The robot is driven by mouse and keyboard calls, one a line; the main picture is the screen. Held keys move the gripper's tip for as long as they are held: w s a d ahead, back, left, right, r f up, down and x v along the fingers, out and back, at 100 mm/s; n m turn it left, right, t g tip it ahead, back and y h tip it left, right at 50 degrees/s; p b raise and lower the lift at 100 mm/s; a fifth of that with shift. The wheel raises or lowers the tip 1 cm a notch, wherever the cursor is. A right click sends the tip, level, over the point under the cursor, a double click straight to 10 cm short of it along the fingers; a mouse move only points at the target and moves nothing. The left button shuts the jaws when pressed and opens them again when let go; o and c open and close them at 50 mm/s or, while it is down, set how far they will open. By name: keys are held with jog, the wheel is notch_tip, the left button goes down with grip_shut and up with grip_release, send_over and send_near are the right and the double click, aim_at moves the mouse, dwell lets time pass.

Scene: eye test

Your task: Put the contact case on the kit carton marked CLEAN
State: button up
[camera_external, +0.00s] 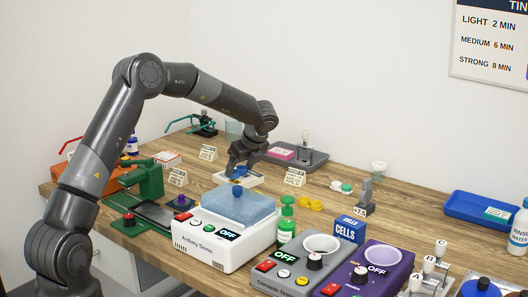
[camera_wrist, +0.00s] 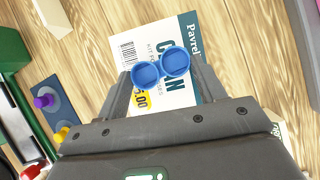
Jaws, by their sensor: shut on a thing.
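The blue contact case (camera_wrist: 175,61), with two round cups, sits between my fingers in the wrist view. My gripper (camera_wrist: 161,72) is shut on it. Behind it in the wrist view is the white kit carton (camera_wrist: 182,98), its printed word partly covered by the case and reading as CLEAN. In the outside view my gripper (camera_external: 242,166) points down at the white carton (camera_external: 255,181) on the bench. I cannot tell whether the case touches the carton or is held just above it.
A white device with a blue lid (camera_external: 238,203) stands in front of the carton. A green press (camera_external: 148,181) is at the left and a grey tray (camera_external: 312,160) behind right. Yellow (camera_external: 310,204) and green-and-white (camera_external: 345,187) small cases lie to the right. Small sign cards flank the carton.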

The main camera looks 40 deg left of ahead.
jog(key=o, duration=1.1)
